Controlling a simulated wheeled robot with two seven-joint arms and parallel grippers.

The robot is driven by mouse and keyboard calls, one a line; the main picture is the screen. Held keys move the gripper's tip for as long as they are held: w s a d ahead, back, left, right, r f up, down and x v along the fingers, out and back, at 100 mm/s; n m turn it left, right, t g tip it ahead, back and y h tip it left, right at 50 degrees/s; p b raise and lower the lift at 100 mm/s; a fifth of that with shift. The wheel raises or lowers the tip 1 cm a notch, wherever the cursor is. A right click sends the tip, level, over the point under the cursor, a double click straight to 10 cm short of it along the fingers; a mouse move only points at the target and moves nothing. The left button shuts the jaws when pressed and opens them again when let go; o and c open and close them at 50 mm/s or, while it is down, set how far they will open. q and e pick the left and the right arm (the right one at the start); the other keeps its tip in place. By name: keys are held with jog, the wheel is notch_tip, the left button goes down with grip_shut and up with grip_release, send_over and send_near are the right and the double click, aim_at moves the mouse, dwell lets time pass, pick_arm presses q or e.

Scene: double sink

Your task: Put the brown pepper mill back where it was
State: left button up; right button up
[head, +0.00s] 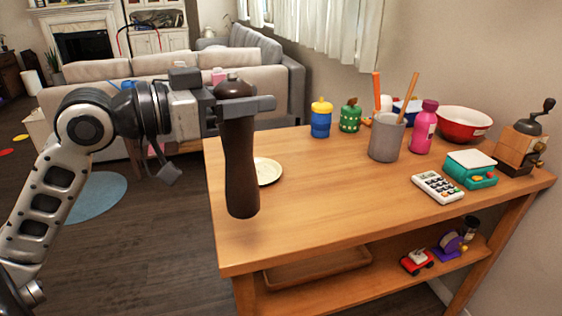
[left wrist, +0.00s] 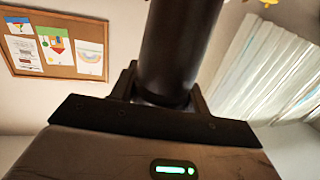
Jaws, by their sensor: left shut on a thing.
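The brown pepper mill (head: 241,165) is tall, dark and upright near the left end of the wooden table (head: 330,215). My left gripper (head: 245,106) is shut on its upper part, just below the rounded top. The mill's base appears over the table's left part; I cannot tell whether it touches the top. In the left wrist view the dark mill body (left wrist: 180,50) stands between the fingers (left wrist: 160,95). My right gripper is not in view.
A cream plate (head: 268,171) lies just behind the mill. A grey utensil holder (head: 386,138), blue cup (head: 321,120), pink bottle (head: 424,128), red bowl (head: 464,123), calculator (head: 437,187), teal scale (head: 470,169) and coffee grinder (head: 522,145) stand farther right. The table's front middle is clear.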

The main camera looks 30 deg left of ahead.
pick_arm(q)
jog(key=w+f, duration=1.1)
jog(key=shift+a+f+p, duration=0.2)
jog(key=shift+f+p, duration=0.05)
jog(key=shift+p, duration=0.2)
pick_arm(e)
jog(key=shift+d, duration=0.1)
pick_arm(q)
jog(key=shift+f, duration=0.1)
jog(key=shift+s+f+b, duration=0.1)
jog(key=shift+f+b, duration=0.05)
jog(key=shift+b, duration=0.15)
jog(key=o, duration=1.5)
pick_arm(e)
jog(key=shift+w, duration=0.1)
